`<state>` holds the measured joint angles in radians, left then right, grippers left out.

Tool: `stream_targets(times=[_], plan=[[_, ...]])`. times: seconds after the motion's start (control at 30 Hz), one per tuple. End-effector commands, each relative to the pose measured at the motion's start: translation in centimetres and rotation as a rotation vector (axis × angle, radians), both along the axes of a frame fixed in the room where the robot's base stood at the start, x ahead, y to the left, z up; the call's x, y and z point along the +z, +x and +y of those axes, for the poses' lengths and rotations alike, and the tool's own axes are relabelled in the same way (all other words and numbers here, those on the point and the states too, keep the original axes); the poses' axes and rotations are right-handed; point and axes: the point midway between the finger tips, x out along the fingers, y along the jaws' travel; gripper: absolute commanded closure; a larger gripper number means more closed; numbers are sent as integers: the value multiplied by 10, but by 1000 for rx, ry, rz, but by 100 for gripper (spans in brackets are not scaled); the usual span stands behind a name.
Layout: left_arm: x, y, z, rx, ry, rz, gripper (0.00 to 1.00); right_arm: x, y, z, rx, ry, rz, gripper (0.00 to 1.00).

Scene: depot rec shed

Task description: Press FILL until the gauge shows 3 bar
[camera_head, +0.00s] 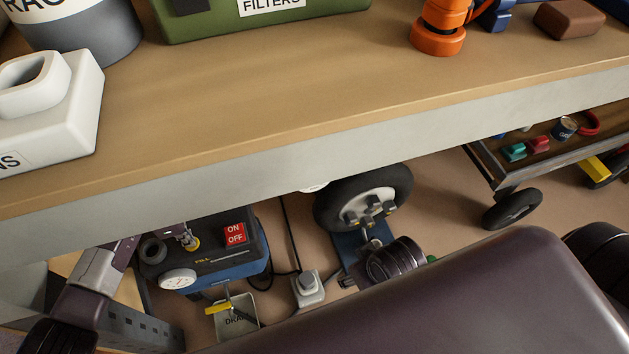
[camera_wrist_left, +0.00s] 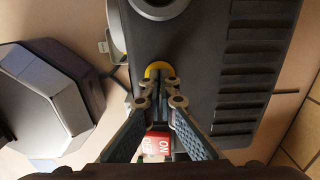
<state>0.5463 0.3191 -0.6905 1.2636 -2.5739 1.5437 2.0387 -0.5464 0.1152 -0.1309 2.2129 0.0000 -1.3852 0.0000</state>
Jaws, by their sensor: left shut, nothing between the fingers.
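The compressor (camera_head: 215,262) is a dark-topped blue box under the workbench. A yellow round button (camera_head: 192,244) sits on its top, near the small yellow FILL lettering; its yellow rim also shows in the left wrist view (camera_wrist_left: 158,70). My left gripper (camera_head: 187,236) is shut and empty, its fingertips over the button, covering part of it. I cannot tell whether they touch it. The round white gauge (camera_head: 178,279) is on the compressor's front left; its reading is too small to make out. The red ON/OFF switch (camera_head: 235,233) is right of the button.
The workbench (camera_head: 330,110) overhangs the compressor closely. A wheel (camera_head: 365,198) and a low cart (camera_head: 487,165) are to the right.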

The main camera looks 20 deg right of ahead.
Motion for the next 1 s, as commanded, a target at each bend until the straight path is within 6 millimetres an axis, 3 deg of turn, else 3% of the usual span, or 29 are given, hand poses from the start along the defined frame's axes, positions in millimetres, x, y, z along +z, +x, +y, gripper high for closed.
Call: stream_targets(times=[0.07,0.2,0.7,1.0], plan=[[2,0,0,0,0,0,100,1,1,0,0,1,-4,47],[8,0,0,0,0,0,100,-22,4,1,3,0,9,47],[24,0,0,0,0,0,100,-80,-3,1,7,-2,39,47],[25,0,0,0,0,0,100,-88,-5,1,8,-1,40,47]])
